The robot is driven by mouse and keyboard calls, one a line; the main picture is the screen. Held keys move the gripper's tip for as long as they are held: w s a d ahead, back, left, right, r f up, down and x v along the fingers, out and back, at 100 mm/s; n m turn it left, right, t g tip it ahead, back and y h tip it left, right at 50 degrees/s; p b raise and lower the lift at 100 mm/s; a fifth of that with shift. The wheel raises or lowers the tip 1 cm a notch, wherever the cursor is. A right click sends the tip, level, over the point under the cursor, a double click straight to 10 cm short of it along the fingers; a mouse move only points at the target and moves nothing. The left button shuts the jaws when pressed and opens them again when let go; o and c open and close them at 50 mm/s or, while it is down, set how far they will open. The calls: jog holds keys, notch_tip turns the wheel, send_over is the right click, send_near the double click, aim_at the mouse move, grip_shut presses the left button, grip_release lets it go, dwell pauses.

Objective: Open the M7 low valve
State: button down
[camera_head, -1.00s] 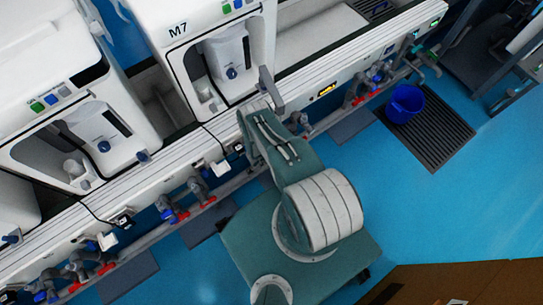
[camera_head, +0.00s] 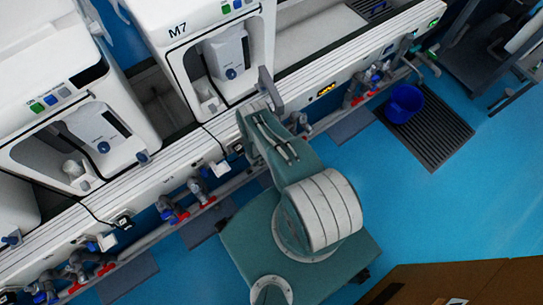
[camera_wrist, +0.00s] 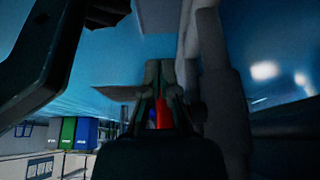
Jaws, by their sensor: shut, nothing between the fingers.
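The machine marked M7 (camera_head: 178,28) stands at the top left in the head view. My arm covers much of the piping there, and my gripper is hidden in this view. In the wrist view, my gripper (camera_wrist: 160,70) is shut, its dark fingers close together near the centre. A red handle (camera_wrist: 163,113) shows in the gap behind the fingertips, with a blue bit beside it. I cannot tell whether the fingers touch the handle.
Grey pipes with other red and blue valves (camera_head: 175,214) run along the bench front (camera_head: 150,175). In the wrist view, a pale pipe (camera_wrist: 215,70) stands close to the right of the fingers. A blue bucket (camera_head: 404,103) stands on a floor grate (camera_head: 437,140).

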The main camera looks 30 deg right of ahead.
jog(key=shift+r, duration=0.15)
jog(key=shift+r, duration=0.7)
jog(key=s+a+r+n+t, duration=0.25)
jog(key=r+n, duration=0.35)
jog(key=n, duration=0.3)
jog(key=s+a+r+n+t, duration=0.1)
jog(key=a+r+n, duration=0.35)
jog(key=n, duration=0.35)
jog(key=d+r+x, duration=0.1)
jog(key=d+x, duration=0.1)
jog(key=x, duration=1)
jog(key=shift+d+f+y, duration=0.2)
jog(key=shift+d+y, duration=0.1)
jog(key=shift+d, duration=0.05)
